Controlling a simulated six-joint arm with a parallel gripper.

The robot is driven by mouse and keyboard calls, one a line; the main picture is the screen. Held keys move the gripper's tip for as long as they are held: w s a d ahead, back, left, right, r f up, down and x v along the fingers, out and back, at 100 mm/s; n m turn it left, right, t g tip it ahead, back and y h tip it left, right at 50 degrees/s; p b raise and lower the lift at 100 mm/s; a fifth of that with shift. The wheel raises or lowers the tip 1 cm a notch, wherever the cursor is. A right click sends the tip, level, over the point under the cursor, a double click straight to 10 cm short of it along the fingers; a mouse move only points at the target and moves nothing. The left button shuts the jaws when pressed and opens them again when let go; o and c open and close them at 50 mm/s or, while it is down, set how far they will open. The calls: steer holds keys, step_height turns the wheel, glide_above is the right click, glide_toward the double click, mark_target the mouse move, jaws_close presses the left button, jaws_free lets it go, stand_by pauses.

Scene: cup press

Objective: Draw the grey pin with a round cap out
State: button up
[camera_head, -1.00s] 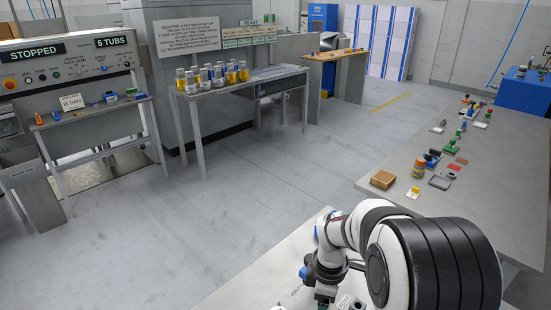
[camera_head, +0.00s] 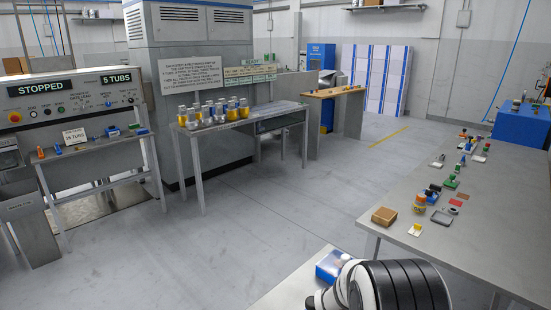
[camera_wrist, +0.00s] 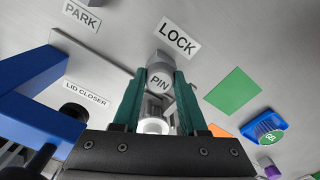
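In the wrist view, a grey rounded piece marked PIN (camera_wrist: 159,79) lies between the tips of my gripper's two green fingers (camera_wrist: 162,78). A short grey cylinder with a bright round end (camera_wrist: 153,124) shows nearer the camera, also between the fingers. I cannot tell whether it is the pin's cap, nor whether the fingers touch either piece. A LOCK label (camera_wrist: 179,37) lies just beyond. In the head view my gripper is out of the picture.
In the wrist view, a blue frame (camera_wrist: 45,95) stands close on the left, with a LID CLOSER label (camera_wrist: 86,93) and a PARK label (camera_wrist: 81,16). On the right are a green square (camera_wrist: 232,95) and a blue piece marked G8 (camera_wrist: 268,131). Bare grey surface lies beyond LOCK.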

jaws_close()
steer(key=shift+r, duration=0.65)
steer(key=shift+r, duration=1.85)
steer(key=w+d+r, duration=0.5)
steer(key=w+d, duration=0.1)
steer(key=d, duration=0.5)
steer(key=shift+w+d, duration=0.2)
